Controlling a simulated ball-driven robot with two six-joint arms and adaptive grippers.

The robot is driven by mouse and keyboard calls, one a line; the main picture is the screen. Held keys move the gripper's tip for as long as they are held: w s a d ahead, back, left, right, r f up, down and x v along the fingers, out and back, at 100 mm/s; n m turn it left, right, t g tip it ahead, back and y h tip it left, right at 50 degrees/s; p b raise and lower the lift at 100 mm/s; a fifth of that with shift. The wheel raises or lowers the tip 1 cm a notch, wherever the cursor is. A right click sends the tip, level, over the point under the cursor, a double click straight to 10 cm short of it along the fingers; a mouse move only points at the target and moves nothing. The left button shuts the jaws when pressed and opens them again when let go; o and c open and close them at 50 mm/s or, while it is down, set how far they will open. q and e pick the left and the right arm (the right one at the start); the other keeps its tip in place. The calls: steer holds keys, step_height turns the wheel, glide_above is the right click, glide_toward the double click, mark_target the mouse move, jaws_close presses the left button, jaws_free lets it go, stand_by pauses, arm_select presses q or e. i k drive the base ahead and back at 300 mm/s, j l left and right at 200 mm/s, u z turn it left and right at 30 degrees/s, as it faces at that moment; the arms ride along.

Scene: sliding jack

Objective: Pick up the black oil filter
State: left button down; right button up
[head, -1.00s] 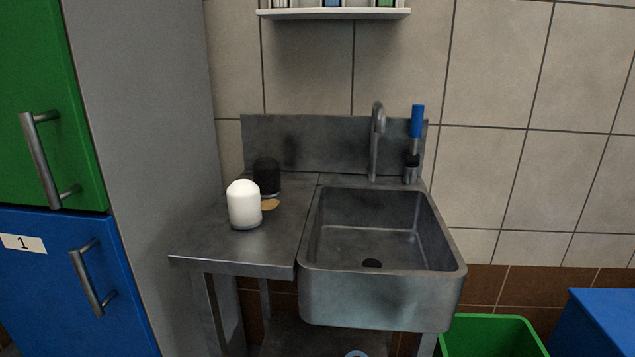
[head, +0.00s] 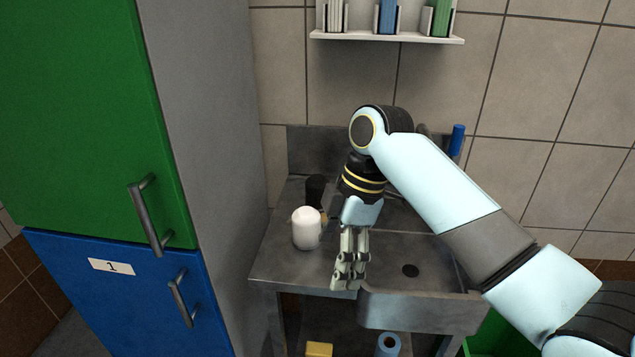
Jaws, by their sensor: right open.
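The black oil filter (head: 315,188) stands upright at the back of the metal counter (head: 282,255), left of the sink. It is partly hidden behind a white canister (head: 306,230) of similar shape. My right gripper (head: 347,283) hangs with its fingers pointing down, to the right of the white canister and nearer to me than the black filter. It is open and empty, apart from both. My left gripper is not in view.
The sink (head: 420,312) lies to the right, partly covered by my right arm. A blue-handled tool (head: 457,140) stands behind it. Green and blue cabinet doors (head: 130,290) close off the left. A shelf (head: 385,37) hangs above.

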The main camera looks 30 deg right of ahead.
mark_target(315, 185)
steer(key=i+l, duration=0.7)
steer(key=i, duration=0.15)
